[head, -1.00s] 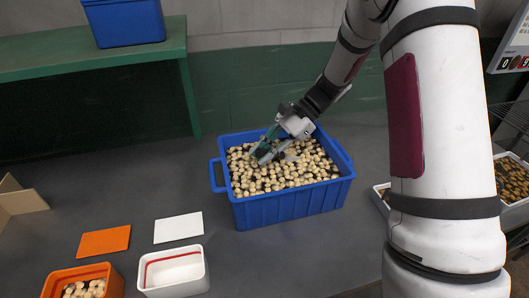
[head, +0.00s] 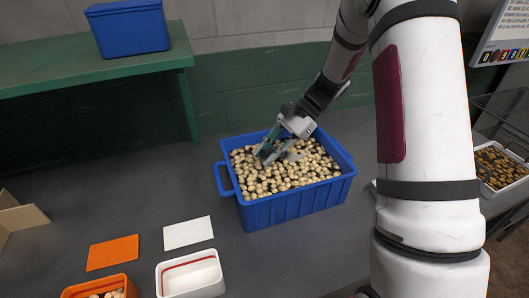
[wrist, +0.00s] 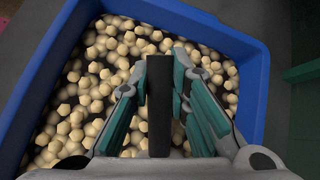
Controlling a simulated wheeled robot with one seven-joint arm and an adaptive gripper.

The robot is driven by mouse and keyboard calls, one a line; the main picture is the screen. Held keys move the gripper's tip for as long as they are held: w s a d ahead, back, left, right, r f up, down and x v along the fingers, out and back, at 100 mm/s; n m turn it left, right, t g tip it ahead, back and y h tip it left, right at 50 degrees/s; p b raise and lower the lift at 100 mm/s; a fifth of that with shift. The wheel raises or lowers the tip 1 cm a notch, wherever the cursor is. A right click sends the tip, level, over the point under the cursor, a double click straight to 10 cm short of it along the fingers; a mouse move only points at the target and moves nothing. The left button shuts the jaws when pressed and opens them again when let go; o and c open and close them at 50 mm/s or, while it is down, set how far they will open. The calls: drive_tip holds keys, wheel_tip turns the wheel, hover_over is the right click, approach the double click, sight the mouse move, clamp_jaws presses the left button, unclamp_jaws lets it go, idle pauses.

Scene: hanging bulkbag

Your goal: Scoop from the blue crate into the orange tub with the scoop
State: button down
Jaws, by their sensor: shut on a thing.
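My gripper (head: 268,152) is inside the crate, low over the pieces. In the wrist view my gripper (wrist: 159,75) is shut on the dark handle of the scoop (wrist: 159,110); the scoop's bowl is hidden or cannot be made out. The orange tub (head: 72,292) is at the bottom left, cut off by the picture edge, with some pale pieces in it.
A white tub (head: 190,279) with a red line inside stands beside the orange tub. Behind them lie an orange card (head: 112,252) and a white card (head: 188,233). A green bench (head: 60,72) bears a blue bin (head: 130,30). A filled tray (head: 500,170) is at the right.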

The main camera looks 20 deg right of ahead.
drive_tip(key=shift+a+r+p, duration=0.2)
drive_tip(key=shift+r+p, duration=0.45)
drive_tip(key=shift+r, duration=0.95)
drive_tip(key=shift+s+a+r+t+h+p, duration=0.25)
drive_tip(key=shift+a+r+h+p, duration=0.2)
drive_tip(key=shift+r+h+p, duration=0.4)
drive_tip(key=shift+s+a+r+t+h+p, duration=0.15)
drive_tip(key=shift+a+r+t+h+p, duration=0.3)
drive_tip(key=shift+h+p, duration=0.65)
drive_tip(key=shift+s+a+r+n+h+p, duration=0.15)
drive_tip(key=shift+a+r+n+h+p, duration=0.25)
drive_tip(key=shift+r+p, duration=0.4)
drive_tip(key=shift+f, duration=0.1)
